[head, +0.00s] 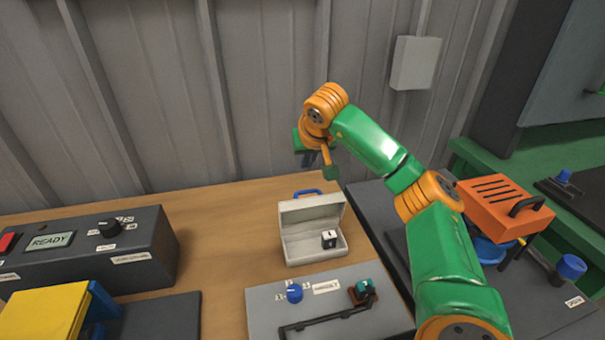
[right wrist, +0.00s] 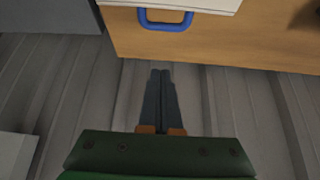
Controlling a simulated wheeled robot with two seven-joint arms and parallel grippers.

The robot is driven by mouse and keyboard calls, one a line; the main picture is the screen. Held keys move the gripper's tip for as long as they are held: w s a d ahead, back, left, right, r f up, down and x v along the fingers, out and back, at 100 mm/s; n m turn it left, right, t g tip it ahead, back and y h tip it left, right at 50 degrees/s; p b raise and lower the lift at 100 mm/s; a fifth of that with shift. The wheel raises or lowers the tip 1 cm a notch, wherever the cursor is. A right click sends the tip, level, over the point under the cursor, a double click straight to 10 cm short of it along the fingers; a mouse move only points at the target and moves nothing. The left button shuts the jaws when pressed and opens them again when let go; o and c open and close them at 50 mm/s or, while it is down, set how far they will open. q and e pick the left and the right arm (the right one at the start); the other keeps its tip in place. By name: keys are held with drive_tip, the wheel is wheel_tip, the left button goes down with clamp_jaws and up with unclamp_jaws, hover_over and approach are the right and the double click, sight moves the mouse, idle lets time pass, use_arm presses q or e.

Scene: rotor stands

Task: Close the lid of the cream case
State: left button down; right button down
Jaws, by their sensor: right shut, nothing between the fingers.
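The cream case (head: 314,252) stands open on the wooden table, with its lid (head: 312,211) raised at the back. A blue handle (head: 307,192) sits at the lid's top edge. A small white and black block (head: 329,239) lies inside the case, at the right. My right gripper (head: 309,160) is shut and empty, above and behind the lid, apart from it. In the right wrist view, the shut fingertips (right wrist: 160,73) point toward the blue handle (right wrist: 165,20), with a gap between. Only an edge of the case (right wrist: 205,4) shows there. My left gripper is not in view.
A grey panel (head: 260,311) with a blue knob stands just in front of the case. A dark READY box (head: 150,235) is at the left. An orange vented box (head: 500,207) stands at the right. A ribbed wall (head: 220,100) rises behind the table. Bare tabletop lies left of the case.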

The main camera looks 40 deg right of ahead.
sight(309, 207)
drive_tip(key=shift+f, duration=0.5)
drive_tip(key=p+x, duration=0.1)
drive_tip(key=x, duration=0.6)
drive_tip(key=s+a, duration=0.1)
drive_tip(key=s+a+p, duration=0.1)
drive_tip(key=s, duration=0.1)
drive_tip(key=shift+s, duration=0.2)
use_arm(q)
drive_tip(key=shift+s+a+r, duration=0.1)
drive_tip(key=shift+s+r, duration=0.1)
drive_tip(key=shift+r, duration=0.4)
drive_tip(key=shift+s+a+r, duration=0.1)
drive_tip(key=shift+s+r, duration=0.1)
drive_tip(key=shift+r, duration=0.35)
use_arm(e)
drive_tip(key=shift+w, duration=0.1)
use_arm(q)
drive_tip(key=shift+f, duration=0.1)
